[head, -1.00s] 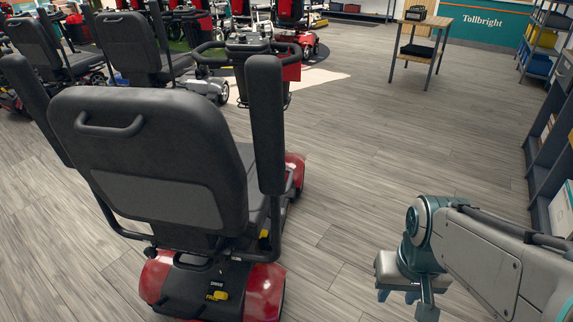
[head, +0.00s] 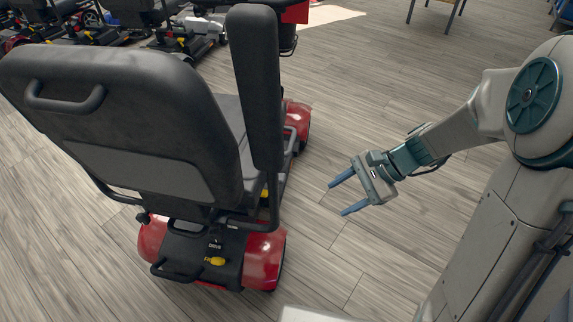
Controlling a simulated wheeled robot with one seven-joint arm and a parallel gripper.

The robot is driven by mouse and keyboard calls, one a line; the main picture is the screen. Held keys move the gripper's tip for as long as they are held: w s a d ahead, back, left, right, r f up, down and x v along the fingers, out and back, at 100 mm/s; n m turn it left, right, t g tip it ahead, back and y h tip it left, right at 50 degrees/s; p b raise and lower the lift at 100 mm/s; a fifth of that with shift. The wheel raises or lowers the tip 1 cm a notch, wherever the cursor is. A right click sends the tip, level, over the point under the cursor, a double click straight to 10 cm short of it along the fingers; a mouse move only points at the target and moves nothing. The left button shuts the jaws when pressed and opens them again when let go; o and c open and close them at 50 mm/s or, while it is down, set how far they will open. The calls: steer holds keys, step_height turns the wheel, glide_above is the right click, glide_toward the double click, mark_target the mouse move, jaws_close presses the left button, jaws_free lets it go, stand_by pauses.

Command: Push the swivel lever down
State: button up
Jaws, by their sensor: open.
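A red and black mobility scooter (head: 262,262) stands in front of me, seen from behind. Its black seat (head: 200,70) and right armrest (head: 255,85) hide much of the seat post. A small yellow lever (head: 264,193) shows low under the seat's right side, partly hidden by the armrest frame; it looks like the swivel lever. Another yellow lever (head: 215,261) sits on the rear deck beside drive lettering. My gripper (head: 336,199) is open and empty, to the right of the scooter, its two blue fingers pointing left toward it, apart from it.
Several other scooters (head: 110,32) stand in a row at the top left. A table's legs (head: 435,12) show at the top right.

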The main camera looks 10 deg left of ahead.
mark_target(285, 178)
steer(key=w+a+f+m+t+y, duration=0.2)
steer(key=w+a+f+m+y, duration=0.25)
steer(key=w+m, duration=0.4)
steer(key=shift+n+y, duration=0.35)
steer(key=shift+n, duration=0.1)
steer(key=b+x, duration=0.1)
steer(key=x, duration=0.3)
steer(key=b+x, duration=0.2)
steer(key=x, duration=0.2)
steer(key=b+x, duration=0.1)
steer(key=x, duration=0.3)
steer(key=shift+w+r, duration=0.1)
steer(key=shift+w, duration=0.25)
steer(key=shift+a+b, duration=0.3)
steer(key=shift+a, duration=0.4)
steer(key=shift+f, duration=0.2)
jaws_close()
